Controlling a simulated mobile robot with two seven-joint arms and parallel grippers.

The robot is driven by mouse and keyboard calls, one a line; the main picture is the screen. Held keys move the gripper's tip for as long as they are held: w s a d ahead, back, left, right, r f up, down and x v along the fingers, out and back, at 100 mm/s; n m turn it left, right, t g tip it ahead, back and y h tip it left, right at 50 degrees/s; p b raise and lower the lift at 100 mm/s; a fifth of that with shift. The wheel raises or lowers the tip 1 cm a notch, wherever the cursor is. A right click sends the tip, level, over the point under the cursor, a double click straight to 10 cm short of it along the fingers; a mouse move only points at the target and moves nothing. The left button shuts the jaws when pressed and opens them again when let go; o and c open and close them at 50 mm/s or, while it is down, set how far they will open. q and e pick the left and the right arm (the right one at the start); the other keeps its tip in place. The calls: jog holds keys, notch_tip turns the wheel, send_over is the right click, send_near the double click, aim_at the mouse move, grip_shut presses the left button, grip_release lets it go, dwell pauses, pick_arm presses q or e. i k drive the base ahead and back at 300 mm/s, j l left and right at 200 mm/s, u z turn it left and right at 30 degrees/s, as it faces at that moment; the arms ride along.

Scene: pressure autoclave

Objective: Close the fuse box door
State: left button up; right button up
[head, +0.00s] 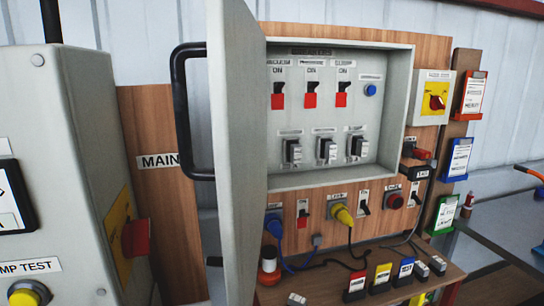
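The fuse box (411,95) is a grey metal box on a wooden panel. Its door (236,150) stands wide open, hinged on the left and swung out towards me, seen nearly edge-on. A black bar handle (180,112) is on the door's outer face, on its left side in the picture. Inside are several red breaker switches (310,97), a blue button (371,90) and several grey fuse modules (326,150). Neither of my grippers shows in the head view.
A grey cabinet (95,120) with a red knob (136,238) stands close at the left of the door. Below the box are plugs, cables and several coloured tags (383,275) on a wooden shelf. A yellow-and-red isolator (434,98) and tag holders are at the right.

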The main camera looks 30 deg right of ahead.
aim_at(235, 49)
jog(key=j+z, duration=0.45)
jog(key=i+j+z, duration=0.1)
jog(key=j+z, duration=0.2)
jog(key=z, duration=0.2)
jog(key=j+z, duration=0.45)
jog(key=k+l, duration=0.05)
jog(key=l, duration=0.05)
